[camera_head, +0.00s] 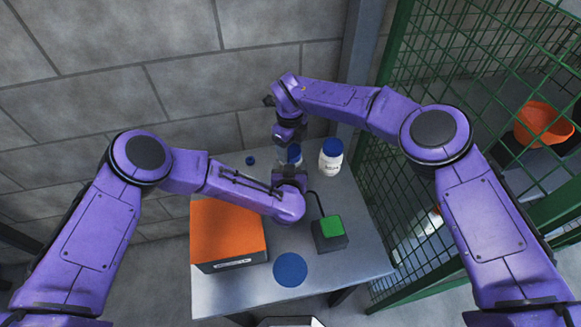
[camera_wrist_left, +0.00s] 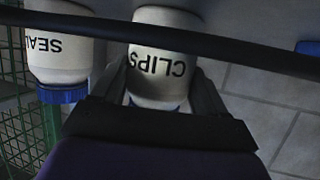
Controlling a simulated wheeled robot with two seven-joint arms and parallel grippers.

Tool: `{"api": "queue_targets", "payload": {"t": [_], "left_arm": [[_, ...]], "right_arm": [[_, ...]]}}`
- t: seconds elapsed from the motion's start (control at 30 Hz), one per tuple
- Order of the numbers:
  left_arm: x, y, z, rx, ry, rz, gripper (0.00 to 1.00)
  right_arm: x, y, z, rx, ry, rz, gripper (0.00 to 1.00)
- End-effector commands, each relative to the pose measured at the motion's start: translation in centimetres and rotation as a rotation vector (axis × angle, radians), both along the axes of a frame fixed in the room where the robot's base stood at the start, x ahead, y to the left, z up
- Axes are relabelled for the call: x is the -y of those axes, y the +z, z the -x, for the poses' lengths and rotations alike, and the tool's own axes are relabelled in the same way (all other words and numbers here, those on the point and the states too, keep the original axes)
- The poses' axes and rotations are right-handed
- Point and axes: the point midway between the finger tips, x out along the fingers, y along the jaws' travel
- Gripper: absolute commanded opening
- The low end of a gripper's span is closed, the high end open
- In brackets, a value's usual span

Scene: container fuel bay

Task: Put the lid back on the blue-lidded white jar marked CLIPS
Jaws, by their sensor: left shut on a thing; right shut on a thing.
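The white jar marked CLIPS (camera_wrist_left: 160,62) is between the fingers of my left gripper (camera_wrist_left: 162,88) in the left wrist view, where it appears upside down. A blue rim (camera_wrist_left: 157,104) shows at its top end. In the head view the jar (camera_head: 295,163) is mostly hidden behind my left gripper (camera_head: 291,173). My right gripper (camera_head: 290,144) is directly above the jar, pointing down, at a blue lid (camera_head: 294,152). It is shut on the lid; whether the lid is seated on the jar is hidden.
A second blue-lidded white jar (camera_head: 331,157), its label starting SEAL (camera_wrist_left: 60,60), stands close right. A small blue round piece (camera_head: 250,160) lies left. An orange-topped box (camera_head: 228,230), a dark box with green top (camera_head: 329,229) and a blue disc (camera_head: 290,269) occupy the front. Green mesh (camera_head: 440,100) borders the right.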

Motion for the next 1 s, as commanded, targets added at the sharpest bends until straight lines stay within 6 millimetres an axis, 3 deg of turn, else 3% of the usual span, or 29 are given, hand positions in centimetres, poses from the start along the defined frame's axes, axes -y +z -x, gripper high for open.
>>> {"api": "queue_targets", "payload": {"t": [0.4, 0.6, 0.7, 0.87, 0.9, 0.97, 1.0], "left_arm": [[-0.25, 0.0, -0.16, 0.001, 0.007, -0.001, 0.0], [-0.25, 0.0, -0.15, 0.001, 0.007, -0.001, 0.0], [-0.25, 0.0, -0.15, 0.001, 0.007, -0.001, 0.0], [-0.25, 0.0, -0.15, 0.001, 0.007, -0.001, 0.0], [-0.25, 0.0, -0.15, 0.001, 0.007, -0.001, 0.0], [-0.23, -0.01, -0.13, 0.001, 0.006, 0.0, 0.0], [-0.2, 0.0, -0.12, 0.001, 0.005, -0.001, 0.0]], "right_arm": [[0.27, -0.17, -0.05, -0.002, -1.326, 0.005, 0.26], [0.37, -0.19, -0.01, 0.001, -1.903, 0.007, 0.26], [0.4, -0.2, 0.01, 0.002, -2.095, 0.007, 0.26], [0.42, -0.18, -0.01, 0.003, -2.095, 0.007, 0.26], [0.43, -0.18, -0.02, 0.003, -2.095, 0.007, 0.75], [0.42, -0.18, -0.03, 0.004, -2.094, 0.006, 0.92], [0.4, -0.17, -0.03, 0.003, -2.094, 0.006, 0.92]]}}
